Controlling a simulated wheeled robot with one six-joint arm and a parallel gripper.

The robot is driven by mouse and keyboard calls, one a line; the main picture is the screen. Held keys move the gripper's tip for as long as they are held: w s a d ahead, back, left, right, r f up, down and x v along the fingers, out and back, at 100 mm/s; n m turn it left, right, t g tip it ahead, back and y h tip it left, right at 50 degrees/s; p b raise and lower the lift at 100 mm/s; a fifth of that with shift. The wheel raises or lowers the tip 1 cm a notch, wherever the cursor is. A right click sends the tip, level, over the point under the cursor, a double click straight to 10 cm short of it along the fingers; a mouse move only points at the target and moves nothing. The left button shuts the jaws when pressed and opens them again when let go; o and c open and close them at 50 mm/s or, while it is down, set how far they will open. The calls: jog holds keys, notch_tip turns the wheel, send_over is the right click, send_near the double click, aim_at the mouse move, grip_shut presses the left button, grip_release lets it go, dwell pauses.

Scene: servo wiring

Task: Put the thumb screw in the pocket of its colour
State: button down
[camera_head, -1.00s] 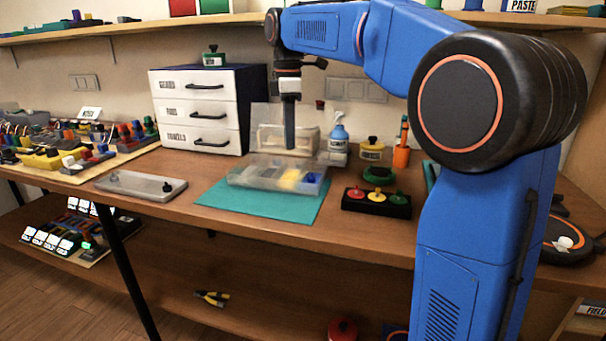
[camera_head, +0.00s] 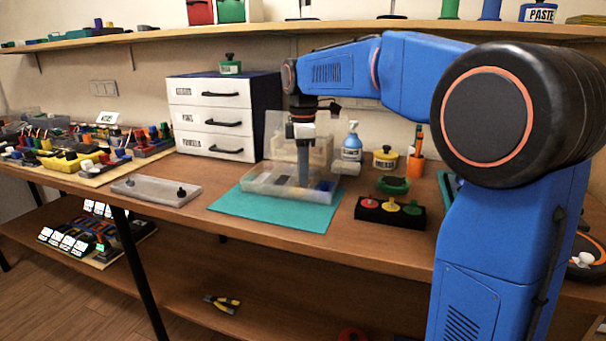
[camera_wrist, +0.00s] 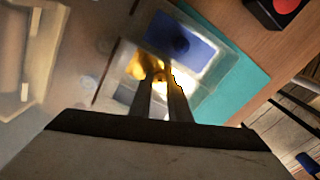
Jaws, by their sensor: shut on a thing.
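The clear organiser box (camera_head: 262,191) stands with its lid up on a teal mat (camera_head: 270,212). My gripper (camera_head: 303,184) points down into the box. In the wrist view my gripper (camera_wrist: 160,78) is shut on a small thumb screw (camera_wrist: 160,86) that looks yellow, mostly hidden by the fingers. It is at a bright yellow pocket (camera_wrist: 134,66); whether the screw touches the floor I cannot tell. Beside it is a blue pocket (camera_wrist: 188,30) with a dark round thing in it; this pocket also shows in the head view (camera_head: 325,186).
A black block (camera_head: 372,216) with red, yellow and green knobs stands right of the mat. A grey tray (camera_head: 150,192) lies to the left. A drawer unit (camera_head: 211,118), a spray bottle (camera_head: 352,146) and a yellow jar (camera_head: 385,157) stand behind.

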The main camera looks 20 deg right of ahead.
jog(key=shift+f, duration=0.1)
jog(key=c, duration=1.7)
grip_release()
jog(key=shift+o, duration=0.2)
notch_tip(320, 180, up, 12)
